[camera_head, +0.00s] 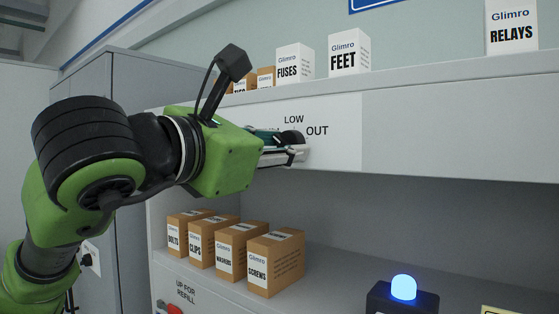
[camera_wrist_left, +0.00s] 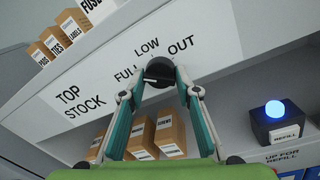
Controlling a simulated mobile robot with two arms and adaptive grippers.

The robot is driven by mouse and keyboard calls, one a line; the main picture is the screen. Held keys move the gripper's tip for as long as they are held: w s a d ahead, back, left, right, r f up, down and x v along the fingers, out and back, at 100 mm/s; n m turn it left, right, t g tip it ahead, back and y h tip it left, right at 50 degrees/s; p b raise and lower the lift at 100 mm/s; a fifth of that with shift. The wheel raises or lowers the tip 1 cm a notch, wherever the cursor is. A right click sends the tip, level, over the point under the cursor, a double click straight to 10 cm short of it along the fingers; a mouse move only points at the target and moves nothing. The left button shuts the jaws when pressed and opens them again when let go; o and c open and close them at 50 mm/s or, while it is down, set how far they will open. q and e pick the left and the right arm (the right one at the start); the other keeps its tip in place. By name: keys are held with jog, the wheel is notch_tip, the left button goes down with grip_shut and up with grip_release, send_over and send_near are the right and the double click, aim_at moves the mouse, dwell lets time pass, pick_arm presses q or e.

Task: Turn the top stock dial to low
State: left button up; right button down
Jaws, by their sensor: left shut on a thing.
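The top stock dial (camera_wrist_left: 160,70) is a black round knob on a white label plate (camera_wrist_left: 85,88) marked TOP STOCK. In the left wrist view LOW is printed above it, FULL to its left and OUT to its right. A pale pointer mark on the knob appears to point left, towards FULL. My left gripper (camera_wrist_left: 160,82) has its two fingers on either side of the knob and is shut on it. In the head view my left gripper (camera_head: 290,152) partly covers the dial (camera_head: 293,137) and the FULL word. My right gripper is not in view.
Several brown boxes, including SCREWS (camera_head: 275,264), stand on the lower shelf. A black box with a lit blue lamp (camera_head: 403,287) stands to their right.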

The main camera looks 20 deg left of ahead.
pick_arm(q)
jog(key=shift+f+m+h+b, duration=0.1)
jog(key=shift+m+h+b, duration=0.15)
jog(key=shift+m+b, duration=1.75)
jog(key=shift+f+m+h+b, duration=0.1)
jog(key=shift+m+h+b, duration=0.2)
jog(key=shift+m, duration=3.2)
jog(key=shift+w, duration=0.1)
jog(key=o, duration=1.1)
jog(key=shift+c, duration=0.2)
jog(key=shift+r, duration=0.1)
